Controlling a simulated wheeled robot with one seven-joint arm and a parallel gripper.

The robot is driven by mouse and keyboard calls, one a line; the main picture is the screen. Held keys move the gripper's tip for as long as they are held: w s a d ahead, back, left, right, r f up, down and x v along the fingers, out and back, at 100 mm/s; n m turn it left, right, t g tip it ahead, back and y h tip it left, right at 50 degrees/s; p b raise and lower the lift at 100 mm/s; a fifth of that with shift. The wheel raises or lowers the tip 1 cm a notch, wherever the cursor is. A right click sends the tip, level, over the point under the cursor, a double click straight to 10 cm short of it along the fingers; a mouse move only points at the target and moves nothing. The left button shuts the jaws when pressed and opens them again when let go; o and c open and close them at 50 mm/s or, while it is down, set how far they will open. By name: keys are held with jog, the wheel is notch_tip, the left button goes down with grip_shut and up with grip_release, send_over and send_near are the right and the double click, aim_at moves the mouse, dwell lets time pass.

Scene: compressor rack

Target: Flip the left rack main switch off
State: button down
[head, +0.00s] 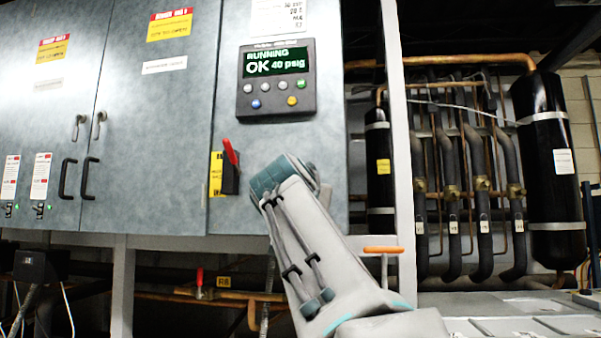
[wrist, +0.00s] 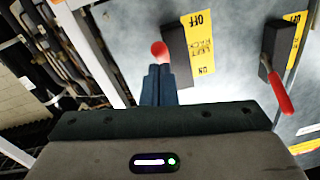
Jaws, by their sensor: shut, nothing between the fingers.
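Two rack switches show in the wrist view, which is turned about upside down to the head view. One has a black body (wrist: 274,45) and a red lever (wrist: 279,95) lying toward the ON end of its yellow label; this appears to be the left switch (head: 230,180) in the head view, lever up. The other has a black body (wrist: 175,52) and a red lever end (wrist: 159,48) just beyond my gripper's fingertips (wrist: 158,70); my arm hides it in the head view. My gripper is shut and empty. I cannot tell whether it touches that lever.
A grey cabinet (head: 160,120) fills the left, with a display panel (head: 276,80) reading RUNNING OK 40 psig and black door handles (head: 88,178). Pipes (head: 455,180) and a black tank (head: 545,150) stand right. A red-handled valve (head: 200,278) sits below the cabinet.

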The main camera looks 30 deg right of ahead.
jog(key=v, duration=1.1)
jog(key=shift+s+d+f, duration=0.2)
jog(key=shift+s+f, duration=0.05)
jog(key=shift+s, duration=0.15)
